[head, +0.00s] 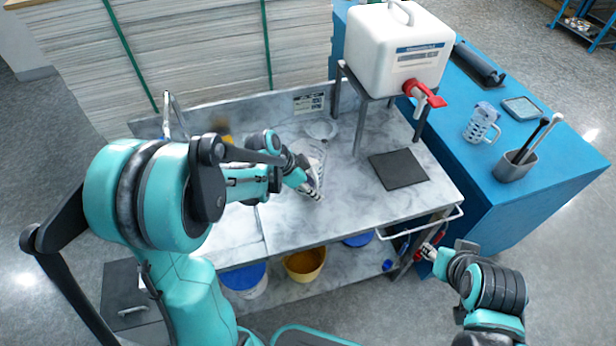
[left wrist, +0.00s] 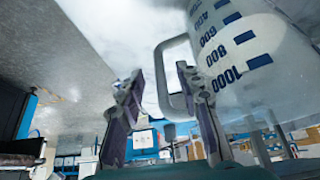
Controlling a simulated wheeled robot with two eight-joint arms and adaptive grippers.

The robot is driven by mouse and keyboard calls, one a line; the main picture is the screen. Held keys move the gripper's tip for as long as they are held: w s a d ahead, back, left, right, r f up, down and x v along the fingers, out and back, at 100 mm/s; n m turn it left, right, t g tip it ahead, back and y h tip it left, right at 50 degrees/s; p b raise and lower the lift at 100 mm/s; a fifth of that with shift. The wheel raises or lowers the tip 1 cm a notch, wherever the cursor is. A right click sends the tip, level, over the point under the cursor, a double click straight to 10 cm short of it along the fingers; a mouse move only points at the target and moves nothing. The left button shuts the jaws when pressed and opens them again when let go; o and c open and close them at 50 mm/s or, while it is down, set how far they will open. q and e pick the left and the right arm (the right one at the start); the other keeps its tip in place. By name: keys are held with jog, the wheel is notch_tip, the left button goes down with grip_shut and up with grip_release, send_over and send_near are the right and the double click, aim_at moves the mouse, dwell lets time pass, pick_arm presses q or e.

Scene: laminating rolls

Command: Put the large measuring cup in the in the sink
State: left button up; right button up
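The large measuring cup (head: 311,151) is clear and stands on the grey marble counter, partly hidden by my left gripper. In the left wrist view the cup (left wrist: 255,60) appears upside down, with blue numbers up to 1000 and a handle. My left gripper (head: 315,190) is at the cup's near side. Its fingers (left wrist: 158,88) are apart, with the handle showing between the fingertips; I see no grip on it. The sink area by the tap (head: 172,115) is mostly hidden behind my left arm. My right gripper (head: 430,250) is beside the counter's right end; its opening is unclear.
A smaller measuring cup (head: 481,122) and a utensil holder (head: 516,165) are on the blue table (head: 540,185). Buckets (head: 305,264) sit on the lower shelf.

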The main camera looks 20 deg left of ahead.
pick_arm(q)
jog(key=shift+x, duration=0.9)
jog(key=shift+r, duration=0.1)
grip_shut()
